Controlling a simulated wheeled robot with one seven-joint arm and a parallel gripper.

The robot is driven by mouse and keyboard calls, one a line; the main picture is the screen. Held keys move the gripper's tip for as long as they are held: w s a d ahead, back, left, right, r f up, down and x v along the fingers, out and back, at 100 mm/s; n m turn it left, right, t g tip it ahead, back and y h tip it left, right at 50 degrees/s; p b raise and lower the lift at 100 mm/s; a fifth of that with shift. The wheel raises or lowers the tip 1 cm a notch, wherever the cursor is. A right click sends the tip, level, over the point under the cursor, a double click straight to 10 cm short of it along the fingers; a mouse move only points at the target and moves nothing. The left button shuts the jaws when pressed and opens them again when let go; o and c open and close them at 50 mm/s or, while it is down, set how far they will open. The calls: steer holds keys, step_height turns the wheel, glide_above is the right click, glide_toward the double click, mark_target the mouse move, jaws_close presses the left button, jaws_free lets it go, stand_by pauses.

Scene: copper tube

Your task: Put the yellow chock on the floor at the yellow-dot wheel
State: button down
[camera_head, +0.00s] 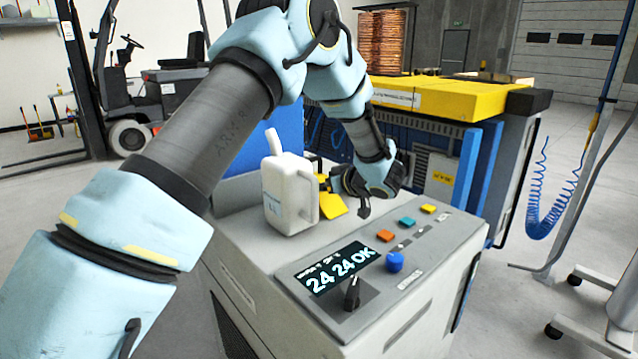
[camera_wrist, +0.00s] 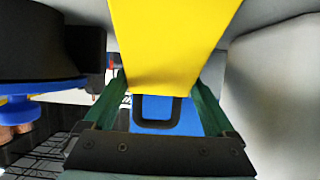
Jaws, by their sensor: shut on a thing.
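The yellow chock (camera_head: 332,206) is in my gripper, just above or at the top of the grey console, right of a white jug. In the wrist view the chock (camera_wrist: 170,40) fills the top middle, and my gripper (camera_wrist: 160,88) is shut on it, with a green finger on each side. In the head view my gripper is partly hidden by my arm's end. A forklift wheel (camera_head: 130,138) shows at the far left on the floor. I cannot make out a yellow dot on it.
The white jug (camera_head: 288,190) stands close to the chock on the console (camera_head: 250,262), which has buttons and a display (camera_head: 340,268). A blue and yellow machine (camera_head: 450,100) stands behind. A forklift (camera_head: 180,82) is at the back left. Floor (camera_head: 40,210) is clear at left.

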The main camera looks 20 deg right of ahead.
steer(key=shift+c, duration=0.6)
jaws_free()
steer(key=shift+f, duration=0.15)
steer(key=shift+o, duration=0.6)
